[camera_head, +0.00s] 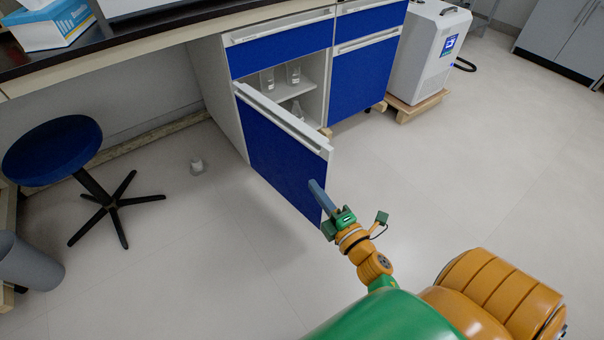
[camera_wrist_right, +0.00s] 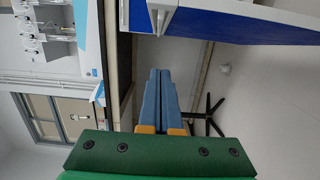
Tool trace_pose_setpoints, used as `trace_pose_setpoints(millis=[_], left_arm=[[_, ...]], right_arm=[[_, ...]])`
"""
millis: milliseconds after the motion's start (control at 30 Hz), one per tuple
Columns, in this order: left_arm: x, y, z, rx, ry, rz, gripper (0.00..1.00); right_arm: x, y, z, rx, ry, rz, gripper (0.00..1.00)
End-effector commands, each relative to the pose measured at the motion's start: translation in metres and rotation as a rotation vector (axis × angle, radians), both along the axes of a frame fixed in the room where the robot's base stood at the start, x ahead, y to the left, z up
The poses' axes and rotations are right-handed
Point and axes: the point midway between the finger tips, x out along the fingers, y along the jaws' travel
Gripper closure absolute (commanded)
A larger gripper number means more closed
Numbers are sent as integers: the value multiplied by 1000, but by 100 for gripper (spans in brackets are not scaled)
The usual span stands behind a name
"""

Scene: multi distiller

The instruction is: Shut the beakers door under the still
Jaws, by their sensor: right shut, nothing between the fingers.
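The blue beakers door (camera_head: 280,158) stands open, swung out from its cabinet under the bench, with a white handle strip along its top. The cabinet behind it holds glass beakers (camera_head: 293,73) on white shelves. My right gripper (camera_head: 314,187) is shut and empty. In the head view its fingers overlap the outer face of the door near the free edge; I cannot tell whether they touch. In the right wrist view the door (camera_wrist_right: 245,25) fills the top right, beyond the closed fingertips (camera_wrist_right: 159,73). My left gripper is out of view.
A blue round stool (camera_head: 52,150) stands left of the door, with a grey bin (camera_head: 28,262) below it. A small white object (camera_head: 197,166) lies on the floor. A white machine (camera_head: 428,50) stands right of the cabinets.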

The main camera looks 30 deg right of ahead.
Motion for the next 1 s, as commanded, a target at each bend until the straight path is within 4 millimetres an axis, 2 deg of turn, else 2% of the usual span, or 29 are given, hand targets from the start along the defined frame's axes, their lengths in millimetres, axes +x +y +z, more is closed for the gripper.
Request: trace_pose_setpoints(millis=[200, 367, 500, 600, 1000], left_arm=[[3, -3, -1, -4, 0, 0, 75], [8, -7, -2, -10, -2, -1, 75], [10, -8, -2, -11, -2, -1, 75], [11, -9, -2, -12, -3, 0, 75], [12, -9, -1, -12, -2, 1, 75]], right_arm=[[49, -2, 0, 3, -2, 1, 100], [80, -6, 0, 2, 0, -1, 100], [83, -29, -1, 1, 3, -1, 100], [84, -38, -1, 3, 3, -1, 100], [85, -42, 0, 6, 3, -1, 100]])
